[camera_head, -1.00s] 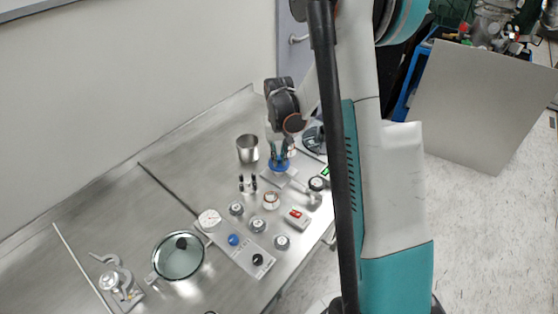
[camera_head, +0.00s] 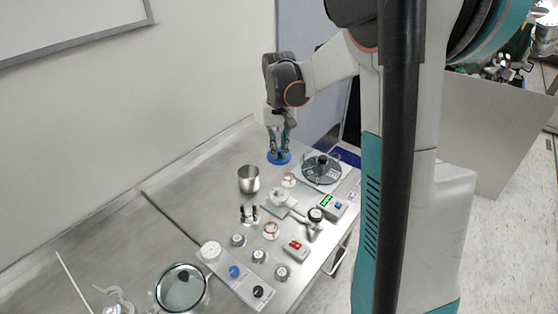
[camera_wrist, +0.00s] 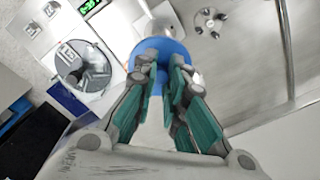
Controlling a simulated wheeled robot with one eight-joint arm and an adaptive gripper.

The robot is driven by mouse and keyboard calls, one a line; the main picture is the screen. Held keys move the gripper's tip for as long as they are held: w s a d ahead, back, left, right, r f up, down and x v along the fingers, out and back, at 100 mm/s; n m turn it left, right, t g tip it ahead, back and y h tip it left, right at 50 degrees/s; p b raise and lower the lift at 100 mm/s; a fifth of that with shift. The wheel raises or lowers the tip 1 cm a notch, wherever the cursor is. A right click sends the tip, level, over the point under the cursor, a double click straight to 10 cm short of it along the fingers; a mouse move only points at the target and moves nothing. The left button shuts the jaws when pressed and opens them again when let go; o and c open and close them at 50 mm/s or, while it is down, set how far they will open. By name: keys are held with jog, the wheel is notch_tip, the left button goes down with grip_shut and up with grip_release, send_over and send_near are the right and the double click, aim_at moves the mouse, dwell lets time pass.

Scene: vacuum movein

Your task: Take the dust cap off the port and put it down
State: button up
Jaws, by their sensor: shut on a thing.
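The dust cap is a blue round piece (camera_head: 279,157), held between the fingertips of my gripper (camera_head: 280,145) towards the back of the steel table. In the wrist view the blue cap (camera_wrist: 160,50) sits at the tips of the two teal-padded fingers (camera_wrist: 168,75), which are shut on it. The port looks like the pale round fitting (camera_head: 279,194) on a small plate in the middle of the table; its top shows no blue cap. The cap is apart from it. I cannot tell whether the cap's underside touches the table.
A dark round rotor (camera_head: 322,168) lies to the right, near a box with a green display (camera_head: 331,206). Several knobs and a red-switch box (camera_head: 295,250) lie in front. Bare steel lies left of the cap.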

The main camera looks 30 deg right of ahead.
aim_at(279, 150)
jog(key=shift+r+p, duration=1.15)
jog(key=shift+r, duration=1.75)
